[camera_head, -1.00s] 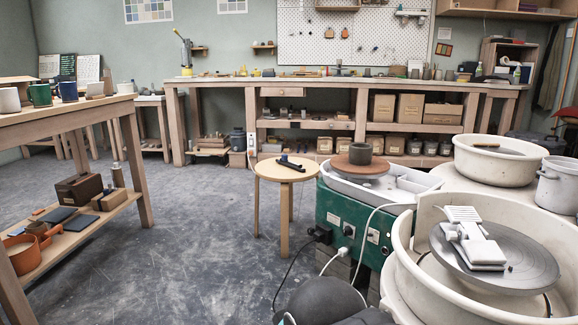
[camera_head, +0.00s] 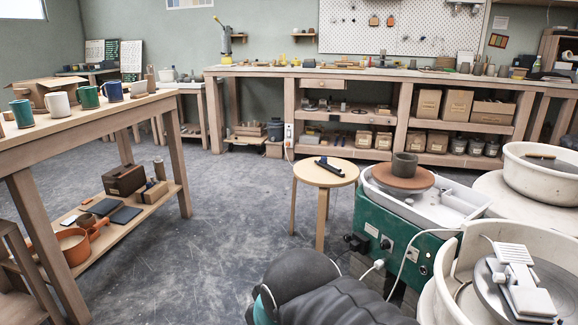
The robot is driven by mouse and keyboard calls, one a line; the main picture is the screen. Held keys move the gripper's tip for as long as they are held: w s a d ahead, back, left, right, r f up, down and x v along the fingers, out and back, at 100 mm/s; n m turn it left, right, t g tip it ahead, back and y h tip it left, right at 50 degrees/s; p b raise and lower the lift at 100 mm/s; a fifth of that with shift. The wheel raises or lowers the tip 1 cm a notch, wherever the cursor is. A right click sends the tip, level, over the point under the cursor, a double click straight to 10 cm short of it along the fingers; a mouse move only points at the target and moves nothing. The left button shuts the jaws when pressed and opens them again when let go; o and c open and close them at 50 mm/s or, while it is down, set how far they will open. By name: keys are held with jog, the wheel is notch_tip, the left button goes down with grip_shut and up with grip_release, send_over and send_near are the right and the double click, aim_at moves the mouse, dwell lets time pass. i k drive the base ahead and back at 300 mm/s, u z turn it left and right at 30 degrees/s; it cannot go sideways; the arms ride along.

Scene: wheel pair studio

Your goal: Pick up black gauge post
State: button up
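A black bar-like object (camera_head: 329,167) lies on top of the round wooden stool (camera_head: 341,180), near the middle of the room. It looks like the black gauge post, though it is small in the picture and its details are hard to make out. Nothing touches it from above. My dark arm shows at the bottom centre, well in front of the stool. The fingers of my gripper are not in view.
A green pottery wheel (camera_head: 395,245) with a grey pot (camera_head: 404,164) stands right of the stool. A white-basin wheel (camera_head: 440,290) is at lower right. A wooden table (camera_head: 75,130) with mugs is at left. The floor (camera_head: 225,230) between is clear.

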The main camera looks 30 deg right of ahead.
aim_at(337, 171)
jog(key=u, duration=0.35)
jog(key=i, duration=2.1)
jog(key=z, duration=1.05)
jog(key=i, duration=0.35)
jog(key=z, duration=0.3)
